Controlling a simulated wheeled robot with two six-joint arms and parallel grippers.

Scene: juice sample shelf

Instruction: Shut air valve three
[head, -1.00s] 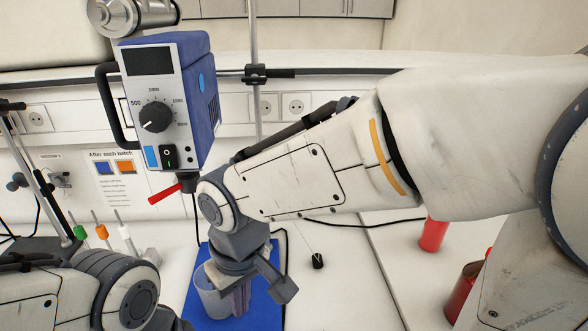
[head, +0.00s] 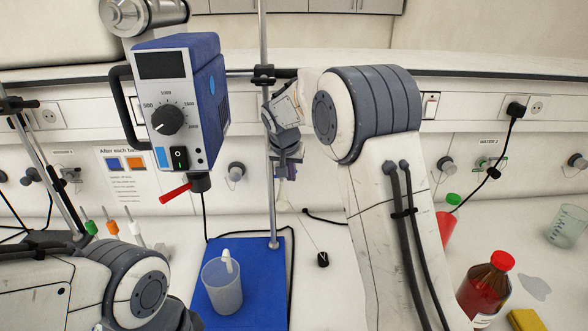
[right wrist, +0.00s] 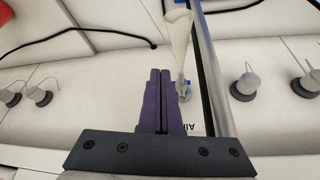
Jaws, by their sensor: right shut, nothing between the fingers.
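My right gripper (head: 287,172) is shut and empty, raised in front of the back wall close to the metal stand rod. Its purple fingers (right wrist: 158,100) show pressed together in the right wrist view. Just right of the fingertips there is a small grey fitting with a blue part (right wrist: 184,92), partly hidden. A label beginning "AI" (right wrist: 191,129) sits under it, cut off by the rod. I cannot read a number on it or tell whether the fingers touch the fitting. A pale tapered piece (right wrist: 178,40) is beside it. My left gripper is out of view.
The stand rod (head: 263,110) rises from a blue base (head: 264,280) bearing a clear beaker (head: 222,290). A blue stirrer unit (head: 180,95) hangs at left. Grey wall knobs (head: 236,171) line the wall. A red-capped bottle (head: 487,285) stands at right.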

